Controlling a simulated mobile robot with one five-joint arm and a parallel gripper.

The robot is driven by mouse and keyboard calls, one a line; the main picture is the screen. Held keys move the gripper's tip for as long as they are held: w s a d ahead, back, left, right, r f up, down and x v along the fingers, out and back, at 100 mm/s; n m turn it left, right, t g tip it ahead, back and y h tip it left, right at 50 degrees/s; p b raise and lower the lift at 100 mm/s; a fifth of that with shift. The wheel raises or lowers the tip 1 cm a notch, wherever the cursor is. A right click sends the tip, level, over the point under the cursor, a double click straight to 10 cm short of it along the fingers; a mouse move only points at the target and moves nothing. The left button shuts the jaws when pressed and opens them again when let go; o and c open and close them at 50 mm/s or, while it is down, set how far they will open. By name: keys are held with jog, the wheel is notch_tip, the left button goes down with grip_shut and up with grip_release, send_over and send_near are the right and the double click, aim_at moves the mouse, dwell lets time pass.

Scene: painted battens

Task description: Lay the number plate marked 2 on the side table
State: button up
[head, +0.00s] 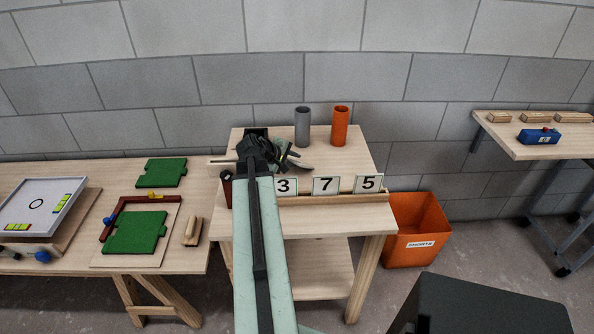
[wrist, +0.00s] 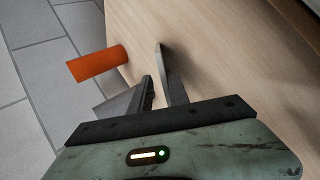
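No plate marked 2 shows in either view. White number plates marked 3 (head: 287,186), 7 (head: 326,186) and 5 (head: 369,183) stand in a row in a wooden rack (head: 345,198) on the middle wooden table (head: 300,222). My arm covers the rack's left part. My gripper (head: 300,158) is above this table, behind the row of plates. The pictures do not label any table as the side table.
A grey tube (head: 302,126) and an orange tube (head: 340,126) stand at the table's back. An orange bin (head: 417,228) is on the floor to its right. A left bench (head: 65,178) holds green boards; a right table (head: 520,146) holds a blue block and wooden blocks.

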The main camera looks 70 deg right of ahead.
jog(key=p+v, duration=0.3)
jog(key=v, duration=0.2)
jog(key=shift+a+r, duration=0.3)
